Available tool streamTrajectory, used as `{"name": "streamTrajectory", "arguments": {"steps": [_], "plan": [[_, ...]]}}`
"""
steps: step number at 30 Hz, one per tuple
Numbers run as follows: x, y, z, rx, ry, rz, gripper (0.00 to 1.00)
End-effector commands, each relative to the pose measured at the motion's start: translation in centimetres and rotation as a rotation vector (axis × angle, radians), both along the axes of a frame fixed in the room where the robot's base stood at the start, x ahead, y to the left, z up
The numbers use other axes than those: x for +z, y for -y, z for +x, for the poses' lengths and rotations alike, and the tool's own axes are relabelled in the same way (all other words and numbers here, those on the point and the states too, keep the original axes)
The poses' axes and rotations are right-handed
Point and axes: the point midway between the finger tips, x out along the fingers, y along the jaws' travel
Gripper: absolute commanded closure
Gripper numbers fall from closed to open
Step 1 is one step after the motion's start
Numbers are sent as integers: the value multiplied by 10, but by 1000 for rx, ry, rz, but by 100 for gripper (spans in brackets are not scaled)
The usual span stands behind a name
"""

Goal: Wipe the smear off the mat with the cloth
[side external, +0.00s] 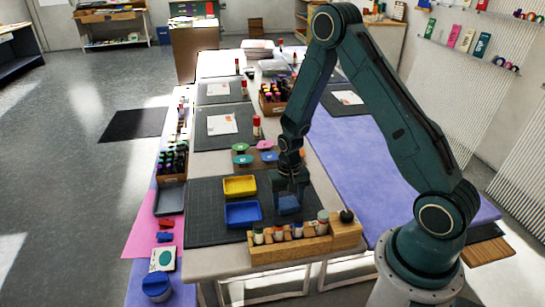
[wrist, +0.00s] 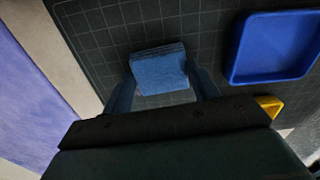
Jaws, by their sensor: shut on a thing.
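The cloth (side external: 288,203) is a folded blue pad low over the dark gridded mat (side external: 205,205). In the wrist view the cloth (wrist: 160,70) sits between the two fingers of my gripper (wrist: 163,92), which is shut on it. My gripper (side external: 290,192) also shows in the side view, pointing down at the right part of the mat. I cannot tell whether the cloth touches the mat. No smear can be made out on the visible mat (wrist: 100,30); the area under the cloth and gripper is hidden.
A blue tray (side external: 243,214) and a yellow tray (side external: 240,187) stand on the mat left of my gripper. A wooden rack (side external: 290,249) with several small bottles stands along the near edge. Several coloured lids lie beyond the mat. Bare mat shows left of the trays.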

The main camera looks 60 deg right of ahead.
Motion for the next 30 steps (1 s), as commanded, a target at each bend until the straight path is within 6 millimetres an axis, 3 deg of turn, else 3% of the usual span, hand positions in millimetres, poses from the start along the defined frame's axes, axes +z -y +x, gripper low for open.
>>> {"name": "streamTrajectory", "arguments": {"steps": [15,30], "plan": [[0,-15,9,5,-7,7,63],[1,-3,21,0,-3,3,63]]}}
